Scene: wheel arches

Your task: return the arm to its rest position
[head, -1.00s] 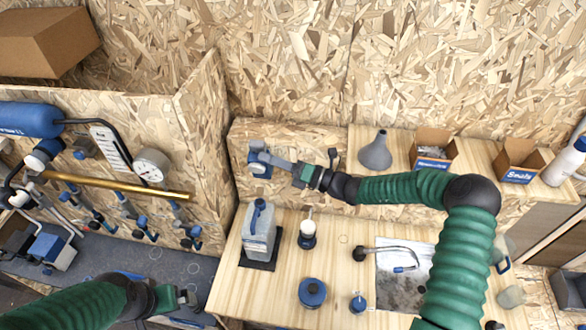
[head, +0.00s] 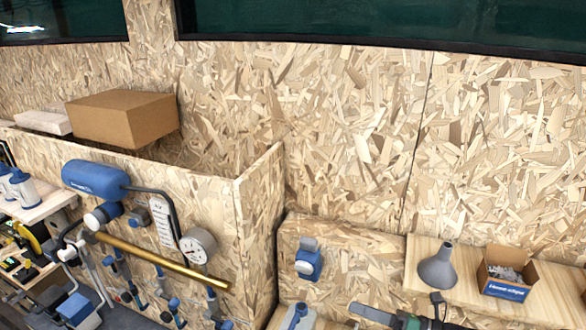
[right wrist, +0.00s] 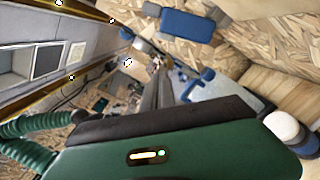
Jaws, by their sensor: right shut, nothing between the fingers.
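My right gripper (head: 362,311) shows at the bottom edge of the head view, with its grey-blue fingers pointing left. It is shut and empty. In the right wrist view its fingers (right wrist: 163,88) point away from the camera, close together. A blue wall fitting with a grey top (head: 308,262) is on the wood panel, up and left of the gripper and apart from it. My right arm is almost wholly below the head view. My left gripper is not in the head view.
A jug (head: 298,318) is cut off at the bottom edge. A grey funnel (head: 437,267) and an open box (head: 507,275) stand on the right shelf. A brass pipe (head: 165,262) and a gauge (head: 198,245) are at the left. A cardboard box (head: 122,118) sits higher up.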

